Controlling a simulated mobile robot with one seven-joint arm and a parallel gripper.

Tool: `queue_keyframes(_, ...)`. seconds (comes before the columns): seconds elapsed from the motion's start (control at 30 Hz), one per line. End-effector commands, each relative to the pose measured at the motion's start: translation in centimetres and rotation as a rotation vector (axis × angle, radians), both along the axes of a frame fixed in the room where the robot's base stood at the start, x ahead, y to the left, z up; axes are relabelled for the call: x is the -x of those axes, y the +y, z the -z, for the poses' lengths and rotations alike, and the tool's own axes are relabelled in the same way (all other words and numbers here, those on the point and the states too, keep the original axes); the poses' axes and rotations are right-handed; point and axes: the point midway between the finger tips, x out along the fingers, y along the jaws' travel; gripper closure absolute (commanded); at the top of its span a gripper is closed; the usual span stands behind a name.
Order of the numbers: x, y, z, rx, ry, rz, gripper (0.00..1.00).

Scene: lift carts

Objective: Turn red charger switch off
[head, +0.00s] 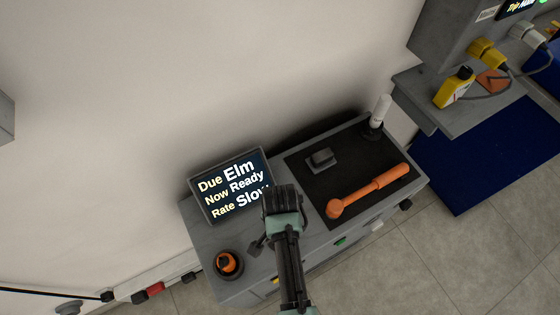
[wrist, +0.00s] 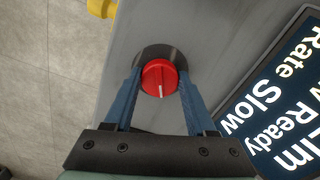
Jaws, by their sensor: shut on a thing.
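The red charger switch (wrist: 160,78) is a round red knob with a white line, set in a dark round plate on the grey cabinet top. In the wrist view the white line points towards the bottom of the picture. My gripper (wrist: 158,88) is shut on the knob, with one blue finger against each side. In the head view my gripper (head: 258,246) is low over the cabinet top, in front of the display, and the knob is hidden there. The display (head: 232,185) reads Due Elm, Now Ready, Rate Slow; it also shows in the wrist view (wrist: 283,103).
Tiled floor lies in front.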

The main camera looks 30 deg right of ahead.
Motion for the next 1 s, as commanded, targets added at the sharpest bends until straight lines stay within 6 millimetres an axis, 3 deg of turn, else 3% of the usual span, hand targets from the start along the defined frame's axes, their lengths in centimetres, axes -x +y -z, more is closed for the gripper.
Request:
queue_keyframes(0.03,0.02,-0.02,-0.02,0.000,0.001,0.000,0.85)
queue_keyframes(0.1,0.02,-0.02,-0.02,0.000,0.001,0.000,0.98)
queue_keyframes(0.13,0.02,-0.02,-0.03,0.000,0.001,0.000,0.99)
queue_keyframes(0.57,0.05,-0.03,-0.26,0.000,0.002,-0.112,0.99)
queue_keyframes(1.0,0.07,-0.10,-0.33,0.000,0.001,-0.497,0.99)
